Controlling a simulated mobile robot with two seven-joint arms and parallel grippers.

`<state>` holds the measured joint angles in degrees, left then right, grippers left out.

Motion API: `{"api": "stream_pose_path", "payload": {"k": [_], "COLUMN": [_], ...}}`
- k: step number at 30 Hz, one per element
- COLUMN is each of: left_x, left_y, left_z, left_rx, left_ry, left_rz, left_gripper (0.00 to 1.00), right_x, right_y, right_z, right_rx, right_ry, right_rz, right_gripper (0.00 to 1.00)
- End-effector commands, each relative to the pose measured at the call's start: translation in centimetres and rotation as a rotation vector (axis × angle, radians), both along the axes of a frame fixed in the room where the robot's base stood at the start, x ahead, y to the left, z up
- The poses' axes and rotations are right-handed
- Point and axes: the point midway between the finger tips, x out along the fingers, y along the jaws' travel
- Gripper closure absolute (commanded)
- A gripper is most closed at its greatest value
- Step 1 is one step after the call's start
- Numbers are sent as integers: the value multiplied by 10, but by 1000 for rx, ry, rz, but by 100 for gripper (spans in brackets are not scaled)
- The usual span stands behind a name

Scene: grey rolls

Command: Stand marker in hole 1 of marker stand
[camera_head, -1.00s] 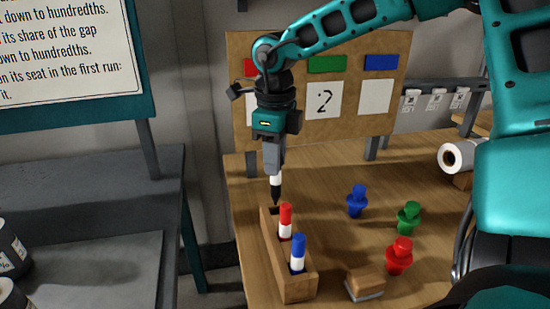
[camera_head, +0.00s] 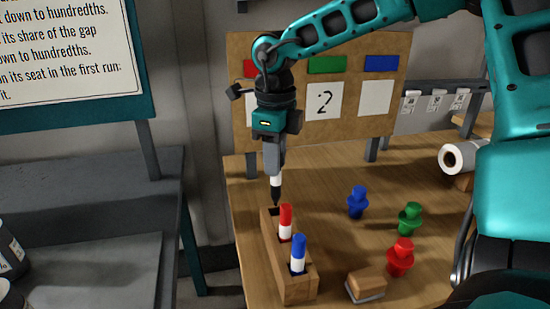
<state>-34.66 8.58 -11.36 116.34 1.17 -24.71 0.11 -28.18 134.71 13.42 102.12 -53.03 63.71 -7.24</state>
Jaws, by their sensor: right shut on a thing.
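My right gripper (camera_head: 273,160) points straight down and is shut on a marker (camera_head: 276,184) with a white barrel and a black lower end. The marker is upright over the far end of the wooden marker stand (camera_head: 277,268). A dark hole (camera_head: 274,211) shows just under its tip; I cannot tell whether the tip has entered it. A red-and-white marker (camera_head: 285,221) stands in the middle of the stand, and a blue-and-white marker (camera_head: 298,253) stands at its near end. My left gripper is not in view.
Blue (camera_head: 357,202), green (camera_head: 410,218) and red (camera_head: 400,257) peg-like pieces stand right of the stand. A wooden block eraser (camera_head: 366,285) lies near the front. A board with coloured labels (camera_head: 325,64) stands behind. A white roll (camera_head: 460,157) lies at right.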

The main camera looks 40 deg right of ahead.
Motion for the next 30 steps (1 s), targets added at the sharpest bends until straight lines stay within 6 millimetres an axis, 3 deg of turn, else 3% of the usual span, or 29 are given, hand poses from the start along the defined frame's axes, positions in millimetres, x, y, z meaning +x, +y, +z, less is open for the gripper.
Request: {"api": "stream_pose_path", "payload": {"k": [30], "left_x": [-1], "left_y": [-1], "left_z": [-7], "left_rx": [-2], "left_ry": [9], "left_rz": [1], "left_gripper": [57], "right_x": [0], "right_y": [0], "right_z": [0], "right_rx": [0], "right_ry": [-1], "right_rz": [0], "right_gripper": [100]}}
